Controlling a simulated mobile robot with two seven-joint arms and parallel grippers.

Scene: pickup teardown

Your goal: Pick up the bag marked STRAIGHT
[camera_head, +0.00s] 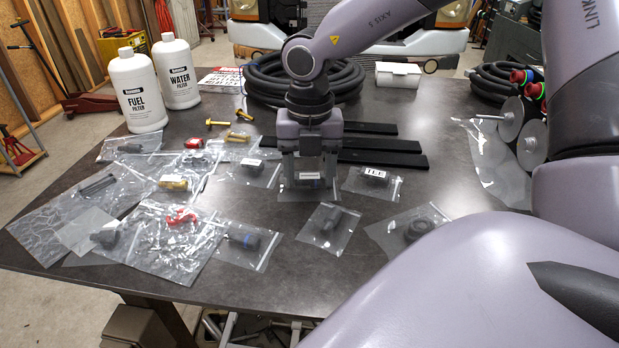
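Several clear bags with dark, brass or red parts lie on the dark table. My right gripper (310,180) points straight down over one bag (309,193) near the middle. Its two fingers stand wide apart, on either side of this bag's small white label, and the bag is partly hidden by them. I cannot read that label, and I cannot tell whether the fingertips touch the bag. The word STRAIGHT is not legible on any bag. A bag to the right (372,181) has a label that seems to read TEE. My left gripper is not in view.
Black bars (375,158) lie just behind and right of the gripper. A coiled black hose (262,80), a fuel filter bottle (138,95) and a water filter bottle (177,75) stand farther back. Other bags lie close by on the left and in front.

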